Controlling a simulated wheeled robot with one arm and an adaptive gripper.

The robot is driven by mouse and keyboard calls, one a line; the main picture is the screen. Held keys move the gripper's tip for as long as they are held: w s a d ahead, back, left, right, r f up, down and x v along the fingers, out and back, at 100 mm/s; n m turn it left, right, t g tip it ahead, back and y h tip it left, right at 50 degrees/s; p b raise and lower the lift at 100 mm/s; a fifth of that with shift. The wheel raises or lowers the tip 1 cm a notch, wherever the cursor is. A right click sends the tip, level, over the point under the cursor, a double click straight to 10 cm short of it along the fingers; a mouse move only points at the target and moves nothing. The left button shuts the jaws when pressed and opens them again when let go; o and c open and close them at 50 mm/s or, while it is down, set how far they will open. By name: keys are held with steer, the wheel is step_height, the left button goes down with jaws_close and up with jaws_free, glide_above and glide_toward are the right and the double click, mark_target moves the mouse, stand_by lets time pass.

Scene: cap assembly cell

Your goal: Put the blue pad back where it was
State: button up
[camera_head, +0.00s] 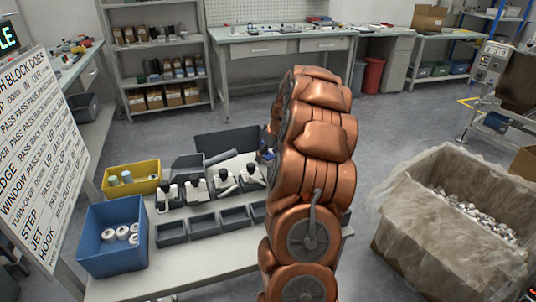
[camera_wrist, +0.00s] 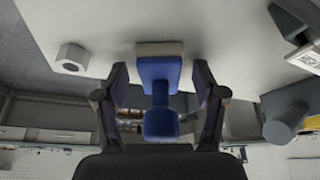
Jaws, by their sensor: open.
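In the wrist view a blue pad (camera_wrist: 159,73), with a second blue part (camera_wrist: 161,123) in line with it, sits between the fingers of my gripper (camera_wrist: 160,80). A pale beige block (camera_wrist: 160,48) is at the pad's upper end, against a white surface. The fingers are apart, one on each side of the pad, with a visible gap on both sides. In the head view my copper-coloured arm hides most of my gripper and I cannot make out the pad clearly.
The bench (camera_head: 190,268) holds a blue bin (camera_head: 108,262), a yellow bin (camera_head: 113,188), several small grey trays (camera_head: 170,241) and black-and-white fixtures (camera_head: 197,187). A large lined box (camera_head: 430,245) stands at right. A small grey nut-like part (camera_wrist: 72,59) shows in the wrist view.

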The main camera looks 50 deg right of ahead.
steer(key=v, duration=1.2)
steer(key=s+a+n+g+y, duration=0.1)
steer(key=s+a+g, duration=0.1)
steer(key=a, duration=1.3)
steer(key=s+a+n+g+y, duration=0.1)
steer(key=s+a, duration=0.2)
steer(key=a, duration=1.3)
steer(key=s+a+f+g, duration=0.1)
steer(key=s+a+f, duration=0.1)
steer(key=s+a, duration=0.2)
steer(key=s+a+f+g+h, duration=0.1)
steer(key=s+a, duration=0.3)
steer(key=s, duration=0.7)
steer(key=s+a+f+g, duration=0.2)
steer(key=s+a+f, duration=0.1)
steer(key=s, duration=0.5)
steer(key=shift+a+f+m+h+b, duration=0.2)
steer(key=shift+a+m+h+b, duration=0.15)
steer(key=shift+a, duration=0.25)
